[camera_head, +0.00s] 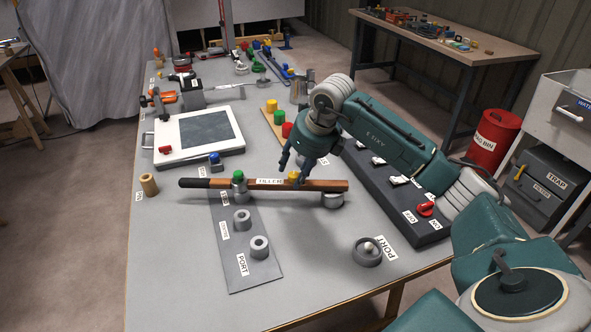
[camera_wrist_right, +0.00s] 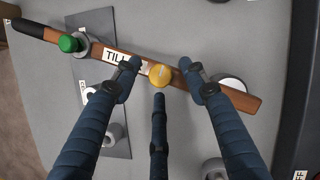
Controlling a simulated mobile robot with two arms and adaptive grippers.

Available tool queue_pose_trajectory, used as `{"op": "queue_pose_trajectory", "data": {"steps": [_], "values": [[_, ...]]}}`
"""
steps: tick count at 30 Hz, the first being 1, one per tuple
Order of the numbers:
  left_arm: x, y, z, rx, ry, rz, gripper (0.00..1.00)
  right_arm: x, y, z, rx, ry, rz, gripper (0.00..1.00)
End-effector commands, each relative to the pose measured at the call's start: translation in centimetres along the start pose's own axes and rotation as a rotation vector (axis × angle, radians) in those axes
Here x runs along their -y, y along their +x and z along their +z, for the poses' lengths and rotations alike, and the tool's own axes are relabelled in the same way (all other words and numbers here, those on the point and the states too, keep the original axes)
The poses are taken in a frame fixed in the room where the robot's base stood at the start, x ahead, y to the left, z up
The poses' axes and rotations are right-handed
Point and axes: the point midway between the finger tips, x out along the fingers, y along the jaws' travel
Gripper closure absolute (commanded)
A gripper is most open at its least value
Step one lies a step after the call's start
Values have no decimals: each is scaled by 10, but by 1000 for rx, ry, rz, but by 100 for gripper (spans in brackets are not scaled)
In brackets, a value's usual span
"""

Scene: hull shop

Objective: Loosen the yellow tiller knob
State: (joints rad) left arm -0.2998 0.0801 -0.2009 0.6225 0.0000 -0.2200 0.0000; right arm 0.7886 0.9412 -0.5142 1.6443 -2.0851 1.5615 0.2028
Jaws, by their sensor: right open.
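The brown wooden tiller (camera_head: 325,185) lies across the near part of the table, with a black grip at its left end and a TILLER label. It also shows in the right wrist view (camera_wrist_right: 215,92). The yellow knob (camera_wrist_right: 160,75) sits on top of the tiller beside the label; in the head view the knob (camera_head: 294,177) is just below my right gripper (camera_head: 294,174). The right gripper is open, its fingers spread either side of the knob in the wrist view, with the third finger nearer the camera. Contact cannot be told. My left gripper is not in view.
A green knob (camera_head: 238,175) sits further left on the tiller. A grey plate (camera_head: 245,275) with short grey cylinders lies in front. A dark panel with a red switch (camera_head: 425,208) stands to the right. A white case (camera_head: 205,132) lies behind. The table's front left is clear.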

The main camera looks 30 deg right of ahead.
Motion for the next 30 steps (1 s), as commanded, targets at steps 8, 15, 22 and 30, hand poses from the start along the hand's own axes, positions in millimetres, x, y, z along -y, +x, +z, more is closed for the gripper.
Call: {"op": "queue_pose_trajectory", "data": {"steps": [8, 15, 22, 30], "values": [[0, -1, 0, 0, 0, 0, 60, 0, 6, -1, -1, 0, 0, 57], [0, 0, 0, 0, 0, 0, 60, 0, 6, 0, -1, 0, 0, 87], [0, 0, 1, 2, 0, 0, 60, 1, 5, 1, 2, -2, 0, 100], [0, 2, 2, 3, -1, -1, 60, 3, 4, 2, 7, -65, 24, 100]]}}
